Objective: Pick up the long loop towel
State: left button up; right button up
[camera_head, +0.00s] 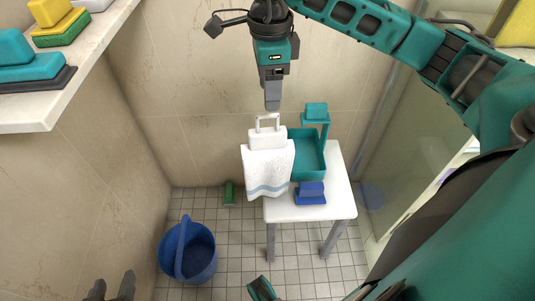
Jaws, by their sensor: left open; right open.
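The white towel (268,168) has a pale blue-grey stripe near its lower edge. It hangs at the left end of a small white table, below a white block-like part (267,138) with an upright loop (267,118) on top. Whether that part belongs to the towel I cannot tell. My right gripper (272,106) points down just above the loop, apart from it and empty. It is seen edge-on, so the gap between its fingers is hidden. My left gripper (111,288) shows only its two spread fingertips at the bottom left, far from the towel.
On the white table (335,185) stand a teal bin (308,155) and a blue block-like item (311,193). A blue bucket (200,255) and a green item (229,193) are on the tiled floor. A shelf (30,115) with stacked items is at upper left; a glass panel is right.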

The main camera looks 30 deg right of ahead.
jog(key=b, duration=0.1)
send_over(265, 131)
jog(key=f, duration=0.4)
jog(key=d+f, duration=0.1)
jog(key=f, duration=0.1)
jog(key=shift+s+f, duration=0.1)
jog(key=shift+f, duration=0.55)
jog(key=f, duration=0.1)
jog(key=f+b, duration=0.1)
jog(key=f, duration=0.1)
jog(key=a+f+b, duration=0.1)
jog(key=f, duration=0.1)
jog(key=shift+f, duration=0.1)
jog(key=c, duration=1.1)
grip_shut()
